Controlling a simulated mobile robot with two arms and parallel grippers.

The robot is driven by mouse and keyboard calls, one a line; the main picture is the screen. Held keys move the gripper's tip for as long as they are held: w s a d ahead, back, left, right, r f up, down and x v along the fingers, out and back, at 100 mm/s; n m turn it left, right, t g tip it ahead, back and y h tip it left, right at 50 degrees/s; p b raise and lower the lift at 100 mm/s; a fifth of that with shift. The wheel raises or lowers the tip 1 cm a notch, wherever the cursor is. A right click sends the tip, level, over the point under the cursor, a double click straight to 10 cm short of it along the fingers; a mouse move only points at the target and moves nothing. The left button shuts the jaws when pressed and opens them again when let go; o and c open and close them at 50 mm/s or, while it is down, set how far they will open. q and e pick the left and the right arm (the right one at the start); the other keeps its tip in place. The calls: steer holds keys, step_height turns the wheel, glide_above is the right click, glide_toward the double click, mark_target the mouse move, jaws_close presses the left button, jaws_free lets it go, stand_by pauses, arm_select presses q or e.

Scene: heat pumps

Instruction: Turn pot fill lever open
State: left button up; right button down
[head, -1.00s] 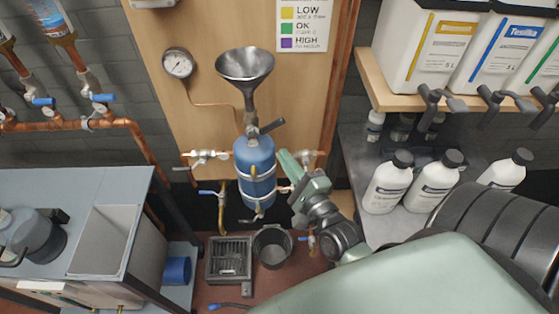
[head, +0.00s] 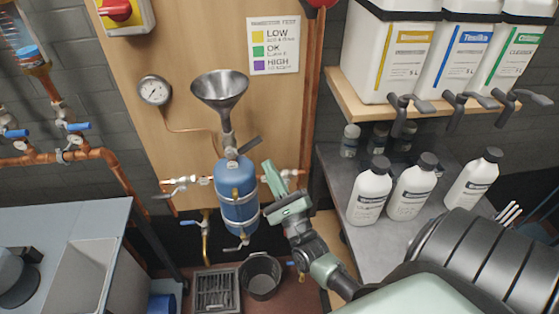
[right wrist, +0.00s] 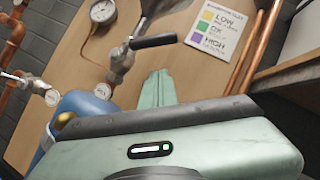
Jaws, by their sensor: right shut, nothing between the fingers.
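The pot fill lever (head: 249,146) is a dark handle on the valve between the steel funnel (head: 220,88) and the blue pot (head: 237,190). It slants up to the right in the head view. In the right wrist view the lever (right wrist: 153,41) lies nearly level, sticking out right of its metal valve. My right gripper (head: 268,168) is shut and empty, just right of and below the lever's free end. Its pale green fingers (right wrist: 157,76) point up toward the lever in the wrist view, with a small gap showing. My left gripper is not in view.
A pressure gauge (head: 155,91) and copper pipes are on the wooden board. A valve with a pale handle (head: 174,190) is left of the pot. White bottles (head: 369,192) stand on the right bench, below a shelf (head: 360,103) with jugs. A dark bucket (head: 261,275) is on the floor.

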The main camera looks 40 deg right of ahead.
mark_target(244, 147)
steer(key=w+r+p, duration=0.1)
steer(key=w+a+r+p, duration=0.1)
steer(key=r, duration=0.1)
steer(key=shift+w+a+r, duration=0.1)
steer(key=shift+a+r, duration=0.1)
steer(key=shift+w, duration=0.1)
